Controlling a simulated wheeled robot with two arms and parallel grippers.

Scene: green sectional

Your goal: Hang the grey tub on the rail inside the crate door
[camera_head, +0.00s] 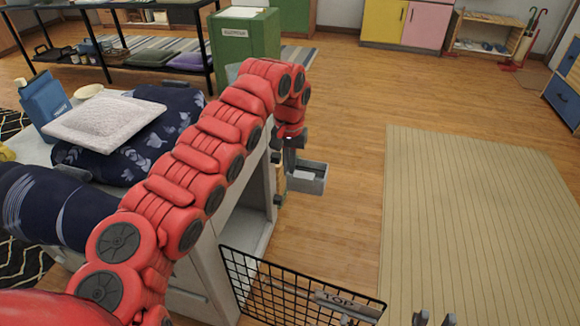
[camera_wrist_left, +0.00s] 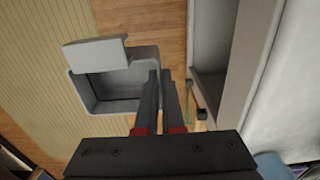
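The grey tub (camera_head: 309,176) is an open box, off the floor beside the crate. In the left wrist view the tub (camera_wrist_left: 83,92) shows its empty inside and a wide lip on one side. My left gripper (camera_head: 289,150) is at the tub's near wall; its fingers (camera_wrist_left: 162,78) are close together and appear shut on that wall. I cannot pick out the rail for certain. Only the tips of my right gripper (camera_head: 434,319) show, apart, at the bottom edge.
The pale crate (camera_head: 262,225) stands open under my left arm, with navy cushions and a white pad (camera_head: 104,122) on top. A beige rug (camera_head: 480,220) and bare wood floor lie clear to the right. A green cabinet (camera_head: 244,42) stands behind.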

